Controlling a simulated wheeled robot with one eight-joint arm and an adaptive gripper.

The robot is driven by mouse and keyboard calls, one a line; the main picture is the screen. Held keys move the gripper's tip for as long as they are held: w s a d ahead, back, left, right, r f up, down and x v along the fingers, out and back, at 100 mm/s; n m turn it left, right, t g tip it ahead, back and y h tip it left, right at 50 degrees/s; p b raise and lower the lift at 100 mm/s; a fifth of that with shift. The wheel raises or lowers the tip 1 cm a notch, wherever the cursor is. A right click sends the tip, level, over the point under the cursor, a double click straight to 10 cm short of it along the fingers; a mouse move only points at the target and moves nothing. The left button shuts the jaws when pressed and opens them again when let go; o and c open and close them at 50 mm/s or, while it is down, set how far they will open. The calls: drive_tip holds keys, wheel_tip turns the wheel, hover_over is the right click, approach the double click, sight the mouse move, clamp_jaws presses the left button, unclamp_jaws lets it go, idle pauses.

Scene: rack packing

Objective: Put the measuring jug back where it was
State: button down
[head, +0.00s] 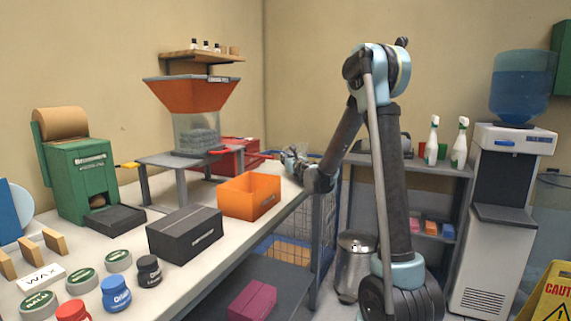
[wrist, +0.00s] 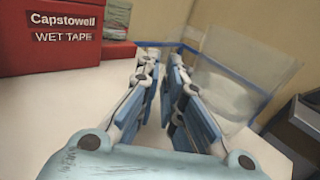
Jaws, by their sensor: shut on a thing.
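My gripper (head: 298,160) is above the far end of the long white bench in the head view, to the right of the red box. In the wrist view my gripper (wrist: 164,52) has its two blue-padded fingers close together with a narrow gap between them. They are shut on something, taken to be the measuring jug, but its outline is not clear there. In the head view the jug is too small and too hidden by the gripper to make out.
A red box (wrist: 65,38) stands left of the fingers. A mesh cage (head: 322,215) stands beyond the bench end.

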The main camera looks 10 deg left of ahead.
drive_tip(key=shift+f, duration=0.45)
drive_tip(key=c, duration=1.7)
unclamp_jaws()
drive_tip(key=v, duration=1.2)
